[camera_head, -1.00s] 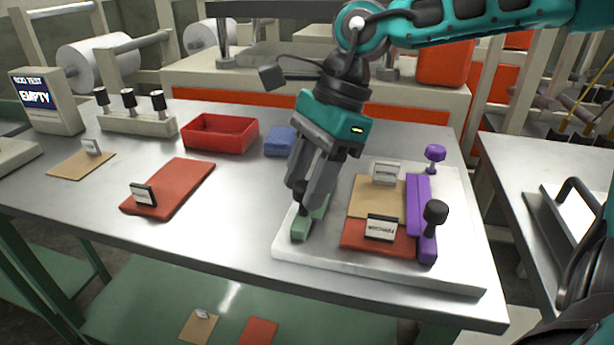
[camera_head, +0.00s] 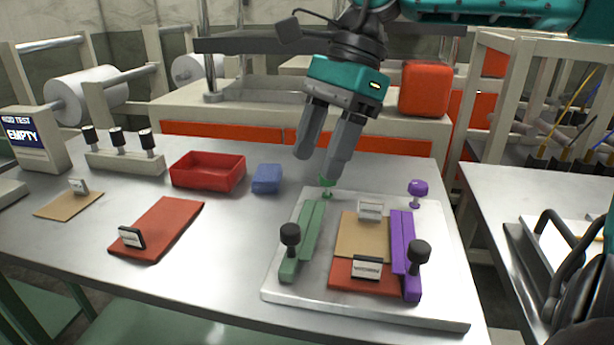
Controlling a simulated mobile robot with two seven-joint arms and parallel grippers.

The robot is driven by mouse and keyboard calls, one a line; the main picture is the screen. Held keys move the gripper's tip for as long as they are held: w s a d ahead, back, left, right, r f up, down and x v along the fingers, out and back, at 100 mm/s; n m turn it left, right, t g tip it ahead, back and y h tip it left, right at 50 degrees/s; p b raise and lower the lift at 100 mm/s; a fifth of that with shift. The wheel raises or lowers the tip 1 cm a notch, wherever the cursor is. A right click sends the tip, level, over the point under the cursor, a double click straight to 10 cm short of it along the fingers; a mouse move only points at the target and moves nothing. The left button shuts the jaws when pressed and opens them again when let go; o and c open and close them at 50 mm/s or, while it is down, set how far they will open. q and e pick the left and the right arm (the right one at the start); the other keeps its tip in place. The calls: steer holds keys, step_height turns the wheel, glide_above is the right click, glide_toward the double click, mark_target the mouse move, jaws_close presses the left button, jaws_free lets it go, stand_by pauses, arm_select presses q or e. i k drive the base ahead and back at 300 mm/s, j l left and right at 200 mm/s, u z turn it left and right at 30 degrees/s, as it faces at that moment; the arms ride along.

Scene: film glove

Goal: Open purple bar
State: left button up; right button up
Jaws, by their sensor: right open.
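The purple bar (camera_head: 402,242) lies along the right side of a white plate (camera_head: 440,300), with a black knob (camera_head: 419,251) at its near end. A purple knob (camera_head: 418,190) stands on the plate just beyond its far end. A green bar (camera_head: 306,240) lies along the left side, with its own black knob (camera_head: 290,235) and a green knob (camera_head: 327,184) at the far end. My right gripper (camera_head: 319,168) is open and empty above the far left of the plate, close to the green knob and left of the purple bar. My left gripper is out of view.
A tan sheet (camera_head: 354,238) and a red sheet (camera_head: 350,276) with labelled clips lie between the bars. A red tray (camera_head: 208,171) and blue block (camera_head: 267,179) stand left of the plate.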

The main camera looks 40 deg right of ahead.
mark_target(408, 253)
steer(key=k+j, duration=0.8)
steer(key=j, duration=0.1)
